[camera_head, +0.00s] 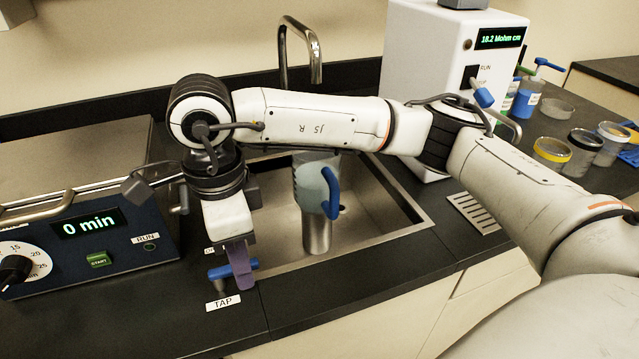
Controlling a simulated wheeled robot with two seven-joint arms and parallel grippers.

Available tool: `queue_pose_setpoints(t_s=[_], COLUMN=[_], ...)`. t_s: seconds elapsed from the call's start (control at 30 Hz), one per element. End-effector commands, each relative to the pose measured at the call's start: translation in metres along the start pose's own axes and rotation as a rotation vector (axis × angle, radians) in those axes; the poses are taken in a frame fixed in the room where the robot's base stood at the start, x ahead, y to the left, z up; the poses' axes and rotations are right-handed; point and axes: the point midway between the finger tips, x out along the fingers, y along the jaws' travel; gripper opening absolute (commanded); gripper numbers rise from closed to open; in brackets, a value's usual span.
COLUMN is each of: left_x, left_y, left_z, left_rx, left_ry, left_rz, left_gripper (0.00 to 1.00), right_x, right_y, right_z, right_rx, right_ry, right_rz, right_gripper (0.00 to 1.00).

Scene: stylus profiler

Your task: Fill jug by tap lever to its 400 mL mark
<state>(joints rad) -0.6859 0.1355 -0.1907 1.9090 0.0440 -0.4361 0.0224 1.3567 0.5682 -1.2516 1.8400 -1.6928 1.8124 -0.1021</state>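The jug (309,185) is pale and translucent with a blue handle (331,193) on its right. It appears upright on a metal cylinder (317,234) in the sink. My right arm passes in front of its upper part, and I cannot read marks or a water level. The blue tap lever (217,272) is at the counter's front, behind the TAP label (222,303). My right gripper (242,272) points down at the lever, its purple finger overlapping the blue bar. I cannot tell whether it grips the lever or only touches it. My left gripper is not in view.
A curved metal faucet (314,62) rises behind the sink (392,218). A timer unit (150,264) reading 0 min stands left. A white water unit (412,50) stands behind right, with several lidded jars (551,153) beyond. The front counter right of the lever is clear.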

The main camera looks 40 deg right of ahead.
Motion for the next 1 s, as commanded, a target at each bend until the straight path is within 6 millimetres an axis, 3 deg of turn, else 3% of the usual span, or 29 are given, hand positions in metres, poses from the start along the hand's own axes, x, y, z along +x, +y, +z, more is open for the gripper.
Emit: queue_pose_setpoints(t_s=[0.27, 1.0], left_x=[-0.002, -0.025], left_y=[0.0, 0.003], left_z=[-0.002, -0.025], left_rx=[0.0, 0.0], left_ry=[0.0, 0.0], left_rz=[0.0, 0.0], left_gripper=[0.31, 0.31], right_x=[-0.005, -0.071], right_y=[-0.001, -0.001], right_z=[0.0, 0.0], right_rx=[0.001, 0.001], right_ry=[-0.001, 0.0], right_rz=[-0.002, -0.002], right_gripper=[0.31, 0.31])
